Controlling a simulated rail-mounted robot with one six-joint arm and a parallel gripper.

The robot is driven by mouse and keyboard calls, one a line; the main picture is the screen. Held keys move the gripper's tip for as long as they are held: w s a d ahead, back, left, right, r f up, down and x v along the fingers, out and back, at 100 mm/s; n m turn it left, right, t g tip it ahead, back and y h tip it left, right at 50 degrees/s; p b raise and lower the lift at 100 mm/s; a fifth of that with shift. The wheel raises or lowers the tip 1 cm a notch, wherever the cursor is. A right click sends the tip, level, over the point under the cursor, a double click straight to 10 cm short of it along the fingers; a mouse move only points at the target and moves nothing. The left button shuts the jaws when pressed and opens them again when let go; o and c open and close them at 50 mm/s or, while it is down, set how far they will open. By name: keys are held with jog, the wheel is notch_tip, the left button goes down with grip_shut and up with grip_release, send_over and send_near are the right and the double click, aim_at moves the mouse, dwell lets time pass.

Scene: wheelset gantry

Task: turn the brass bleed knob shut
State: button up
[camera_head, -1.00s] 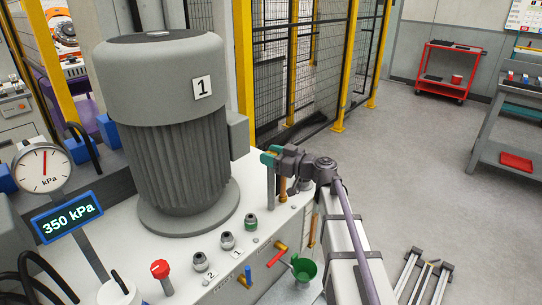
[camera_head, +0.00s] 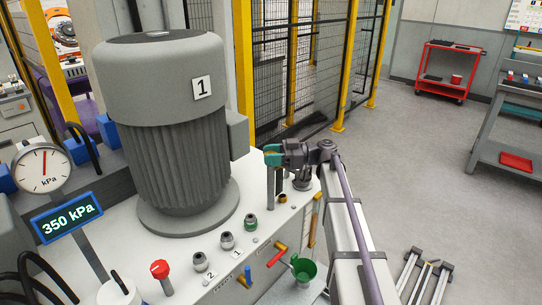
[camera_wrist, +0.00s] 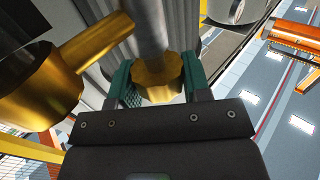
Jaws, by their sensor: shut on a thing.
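In the wrist view, a faceted brass knob (camera_wrist: 160,77) sits between the two teal fingertips of my gripper (camera_wrist: 158,88), and the fingers are shut on it. A grey post rises behind the knob. In the head view, my gripper (camera_head: 272,155) is at the top of the grey posts, right of the motor; the knob itself is hidden there. The pressure display (camera_head: 67,217) reads 350 kPa, and the dial gauge (camera_head: 42,168) has its needle near upright.
The large grey motor (camera_head: 165,130) marked 1 stands close left of my gripper. In the wrist view, a larger brass fitting (camera_wrist: 35,90) with a side stem is close at left. Red (camera_head: 277,257) and blue (camera_head: 248,276) handles and a green funnel (camera_head: 303,268) are at the panel front.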

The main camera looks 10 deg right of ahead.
dwell(0.3)
jog(key=o, duration=0.9)
jog(key=shift+o, duration=0.2)
jog(key=shift+d, duration=0.1)
jog(key=s+d, duration=0.1)
jog(key=d, duration=0.9)
jog(key=shift+s+d, duration=0.2)
jog(key=shift+d, duration=0.05)
